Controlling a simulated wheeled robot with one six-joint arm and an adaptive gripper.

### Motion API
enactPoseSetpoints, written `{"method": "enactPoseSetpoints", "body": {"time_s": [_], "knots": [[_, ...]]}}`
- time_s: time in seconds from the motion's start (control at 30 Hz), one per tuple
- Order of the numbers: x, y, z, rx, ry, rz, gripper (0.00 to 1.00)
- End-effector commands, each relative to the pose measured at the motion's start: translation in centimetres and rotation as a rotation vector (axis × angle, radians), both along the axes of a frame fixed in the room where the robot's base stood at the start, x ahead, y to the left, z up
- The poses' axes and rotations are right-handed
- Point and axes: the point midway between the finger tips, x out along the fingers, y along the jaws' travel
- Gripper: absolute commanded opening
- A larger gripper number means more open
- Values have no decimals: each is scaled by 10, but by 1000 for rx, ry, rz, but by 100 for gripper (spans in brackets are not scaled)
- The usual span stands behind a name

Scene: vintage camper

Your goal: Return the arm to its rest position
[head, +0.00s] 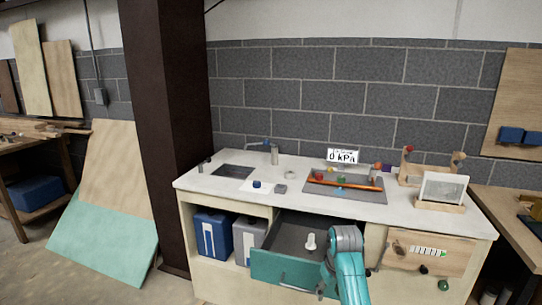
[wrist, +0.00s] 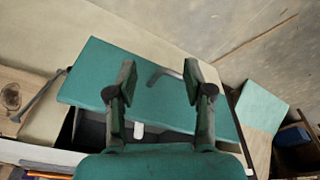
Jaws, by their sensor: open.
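My gripper (wrist: 155,85) is open in the wrist view, its two dark green fingers spread apart with nothing between the tips. Beyond them is the teal drawer front (wrist: 85,82) with a grey bar handle (wrist: 168,75); the handle appears between the fingers, and I cannot tell how far from the tips it is. In the head view my teal arm (head: 349,275) reaches down in front of the counter, and my gripper is mostly hidden there. The teal drawer (head: 275,268) is pulled out, with a white object (head: 311,241) inside.
The white counter (head: 225,188) holds a sink (head: 236,171), a grey mat (head: 345,193) with an orange tool, a gauge display (head: 342,156) and a framed panel (head: 443,188). Blue (head: 213,235) and grey (head: 247,238) containers stand below. A dark column (head: 165,130) rises at left.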

Motion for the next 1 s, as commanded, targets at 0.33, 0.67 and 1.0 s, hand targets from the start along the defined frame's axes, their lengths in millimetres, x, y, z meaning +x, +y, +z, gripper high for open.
{"method": "enactPoseSetpoints", "body": {"time_s": [0.33,0.67,1.0], "knots": [[-31,-1,-73,5,-84,-25,52],[-102,-3,-167,15,-241,-67,52],[-197,-5,-223,30,-406,-109,52]]}}
